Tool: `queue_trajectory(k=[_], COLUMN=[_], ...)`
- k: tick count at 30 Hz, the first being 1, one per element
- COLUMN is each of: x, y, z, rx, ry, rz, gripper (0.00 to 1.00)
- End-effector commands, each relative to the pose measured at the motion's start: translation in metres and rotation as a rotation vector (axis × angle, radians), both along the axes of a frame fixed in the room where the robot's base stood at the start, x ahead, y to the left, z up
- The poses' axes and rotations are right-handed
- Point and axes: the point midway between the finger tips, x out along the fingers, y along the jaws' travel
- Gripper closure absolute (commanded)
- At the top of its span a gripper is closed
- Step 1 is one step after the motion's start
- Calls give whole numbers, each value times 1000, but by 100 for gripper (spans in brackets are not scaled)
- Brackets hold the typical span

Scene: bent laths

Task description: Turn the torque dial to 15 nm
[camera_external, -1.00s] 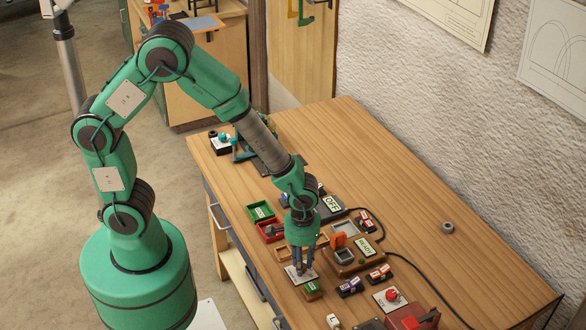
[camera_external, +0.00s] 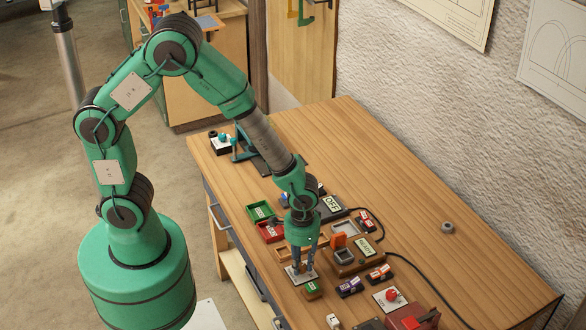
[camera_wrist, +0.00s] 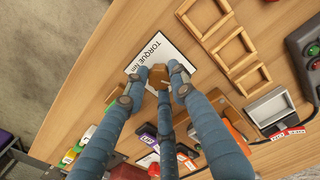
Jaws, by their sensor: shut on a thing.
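The torque dial's white plate (camera_external: 290,273) lies flat near the table's front edge, below my gripper. In the wrist view the plate (camera_wrist: 143,62) reads "TORQUE Nm" and bears a small brown knob (camera_wrist: 157,75). My gripper (camera_external: 304,268) points down, with its blue-grey fingers around the knob. In the wrist view my gripper (camera_wrist: 158,82) is closed on the knob, with fingertips on its sides. The fingers cover part of the plate, and I cannot read the scale numbers or the dial's setting.
A device reading READY (camera_external: 366,247) stands right of the gripper, with an OFF display (camera_external: 332,204) behind. Green (camera_external: 261,211) and red (camera_external: 270,232) bins are to the left. Small labelled blocks (camera_external: 349,287) and a red knob plate (camera_external: 389,299) lie close by. The table's right side is mostly clear.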

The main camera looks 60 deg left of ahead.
Motion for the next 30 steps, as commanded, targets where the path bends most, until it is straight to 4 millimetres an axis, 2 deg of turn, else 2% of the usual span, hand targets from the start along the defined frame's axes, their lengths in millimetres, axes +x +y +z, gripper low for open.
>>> queue_trajectory(k=[30], x=[1], y=[0], z=[2], rx=[-1], ry=[-2], rz=[-961], gripper=[100])
